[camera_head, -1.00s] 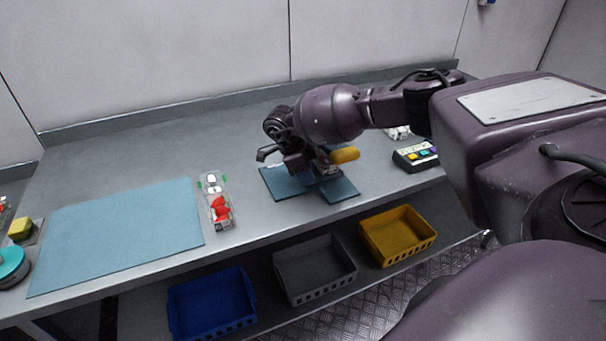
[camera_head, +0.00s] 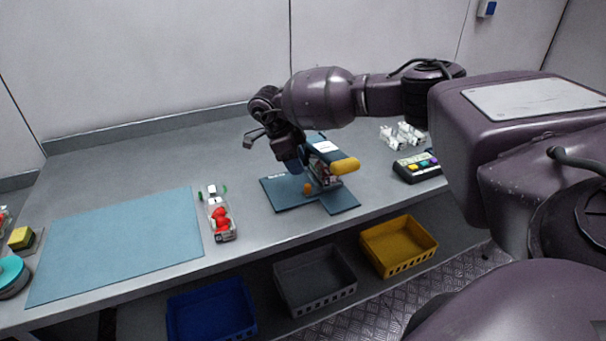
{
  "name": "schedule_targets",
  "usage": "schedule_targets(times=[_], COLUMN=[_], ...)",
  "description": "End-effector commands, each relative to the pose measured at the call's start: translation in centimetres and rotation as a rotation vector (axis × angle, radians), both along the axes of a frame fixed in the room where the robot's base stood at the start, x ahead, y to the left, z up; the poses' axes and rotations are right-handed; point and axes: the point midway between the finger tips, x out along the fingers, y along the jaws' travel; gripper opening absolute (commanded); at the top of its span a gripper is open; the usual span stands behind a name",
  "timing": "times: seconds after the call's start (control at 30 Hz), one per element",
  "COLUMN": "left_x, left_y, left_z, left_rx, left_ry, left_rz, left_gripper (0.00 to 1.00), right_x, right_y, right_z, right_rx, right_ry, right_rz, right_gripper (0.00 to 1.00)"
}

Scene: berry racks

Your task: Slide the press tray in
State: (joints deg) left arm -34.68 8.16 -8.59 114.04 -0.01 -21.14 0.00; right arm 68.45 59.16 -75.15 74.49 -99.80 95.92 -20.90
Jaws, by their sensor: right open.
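The press (camera_head: 333,163) is a blue frame with a thick yellow handle (camera_head: 345,166), standing on the right half of the bench. Flat dark blue plates lie at its foot, one reaching left (camera_head: 277,195) and one toward the front edge (camera_head: 341,201). A small orange knob (camera_head: 307,188) shows at the front of the press; I cannot tell clearly which plate is the tray. My right gripper (camera_head: 268,152) is open and empty, above and left of the press, apart from the knob. The arm hides part of the press top. My left gripper is not in view.
A clear punnet with red berries (camera_head: 221,220) stands left of the press, beside a light blue mat (camera_head: 120,240). A button panel (camera_head: 415,167) and clear punnets (camera_head: 402,135) are at right. Blue, grey and yellow crates (camera_head: 398,246) sit below the bench front.

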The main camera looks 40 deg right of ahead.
Motion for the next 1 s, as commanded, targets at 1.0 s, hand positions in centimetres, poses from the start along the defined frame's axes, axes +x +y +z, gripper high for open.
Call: schedule_targets(times=[1.0], left_x=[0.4], left_y=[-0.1], left_z=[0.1], left_rx=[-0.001], left_ry=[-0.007], left_rz=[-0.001], left_gripper=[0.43], right_x=[0.7], right_y=[0.8], right_z=[2.4], right_rx=[0.0], right_ry=[0.0], right_rz=[0.0], right_gripper=[0.46])
